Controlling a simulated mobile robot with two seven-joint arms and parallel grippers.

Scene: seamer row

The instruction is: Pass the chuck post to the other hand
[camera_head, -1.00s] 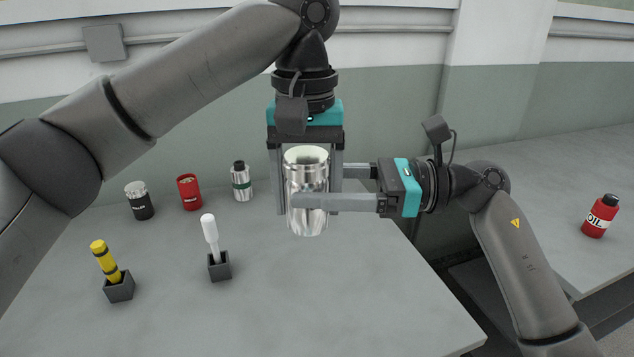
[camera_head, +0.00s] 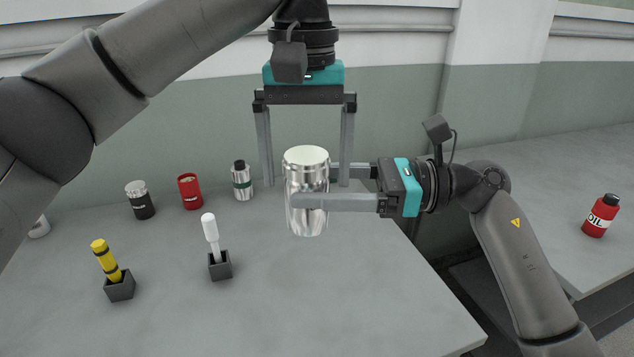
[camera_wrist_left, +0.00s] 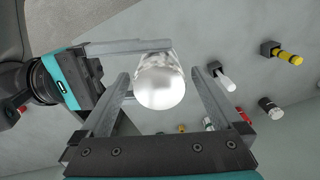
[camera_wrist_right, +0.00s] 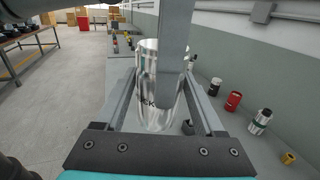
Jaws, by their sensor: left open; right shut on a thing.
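The chuck post is a shiny silver cylinder (camera_head: 306,192), upright in the air above the table. My right gripper (camera_head: 312,186) is shut on it from the right side. The post also shows between the fingers in the right wrist view (camera_wrist_right: 150,90), with dark lettering partly hidden by a finger of my left gripper. My left gripper (camera_head: 303,180) points down above and behind the post, its fingers open wide to either side. In the left wrist view the round pale top of the post (camera_wrist_left: 160,90) shows between the open fingers, apart from both.
On the grey table (camera_head: 350,310) stand a black-and-silver can (camera_head: 140,200), a red can (camera_head: 189,191), a silver bottle with a green band (camera_head: 241,181), a yellow-black tool (camera_head: 106,260) and a white tool (camera_head: 211,235) in holders. A red oil bottle (camera_head: 600,216) stands on the right-hand table.

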